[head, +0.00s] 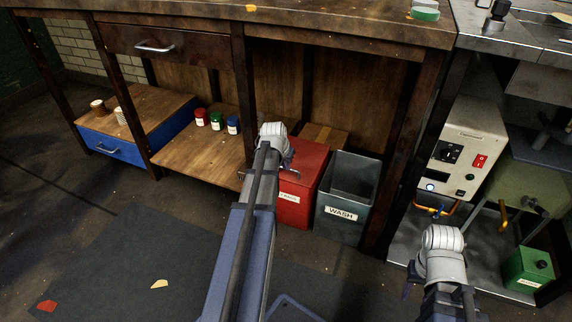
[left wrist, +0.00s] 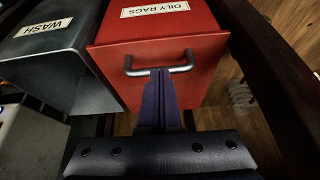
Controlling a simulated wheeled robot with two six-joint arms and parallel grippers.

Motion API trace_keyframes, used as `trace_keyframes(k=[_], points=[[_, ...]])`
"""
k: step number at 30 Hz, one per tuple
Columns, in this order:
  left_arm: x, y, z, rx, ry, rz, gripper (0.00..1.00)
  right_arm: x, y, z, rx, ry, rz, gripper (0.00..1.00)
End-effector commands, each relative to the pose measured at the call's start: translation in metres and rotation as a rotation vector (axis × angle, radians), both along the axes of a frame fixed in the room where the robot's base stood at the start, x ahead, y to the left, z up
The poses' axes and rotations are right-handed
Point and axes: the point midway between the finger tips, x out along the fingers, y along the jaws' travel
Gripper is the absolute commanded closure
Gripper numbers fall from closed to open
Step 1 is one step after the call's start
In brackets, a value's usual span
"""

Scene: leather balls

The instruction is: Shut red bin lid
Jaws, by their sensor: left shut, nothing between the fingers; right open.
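The red bin (head: 290,202) stands under the bench, with a white label on its front; in the left wrist view the label reads OILY RAGS. Its red lid (left wrist: 200,80) appears to lie flat over the bin, with no clear gap at the edge. A grey bar handle (left wrist: 185,68) is on the lid. My left gripper (left wrist: 160,72) is shut and empty, its fingertips at the middle of the handle; I cannot tell whether they touch. My left arm hides part of the bin in the head view. My right gripper (head: 410,282) is open, low at the right, mostly hidden by its wrist.
A grey WASH bin (head: 342,206), open at the top, stands close beside the red bin; it also shows in the left wrist view (left wrist: 60,60). A bench leg (head: 405,150) stands right of it. A low shelf with jars (head: 216,122) lies left. The front floor is mostly clear.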

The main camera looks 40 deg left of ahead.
Motion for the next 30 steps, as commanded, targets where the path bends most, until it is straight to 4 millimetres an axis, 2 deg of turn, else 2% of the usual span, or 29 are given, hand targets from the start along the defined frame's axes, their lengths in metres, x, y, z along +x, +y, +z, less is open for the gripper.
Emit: trace_keyframes(k=[8, 16, 30], points=[[0.002, -0.002, 0.012, 0.0, 0.003, -0.001, 1.0, 0.0, 0.0, 0.013, 0.0, 0.0, 0.0, 0.5], [0.013, -0.008, 0.048, 0.001, -0.001, -0.003, 1.0, 0.0, 0.0, 0.048, -0.001, 0.002, 0.0, 0.5], [-0.035, -0.021, 0.116, 0.001, -0.001, -0.002, 1.0, -0.001, 0.0, 0.116, -0.002, 0.005, 0.005, 0.5]])
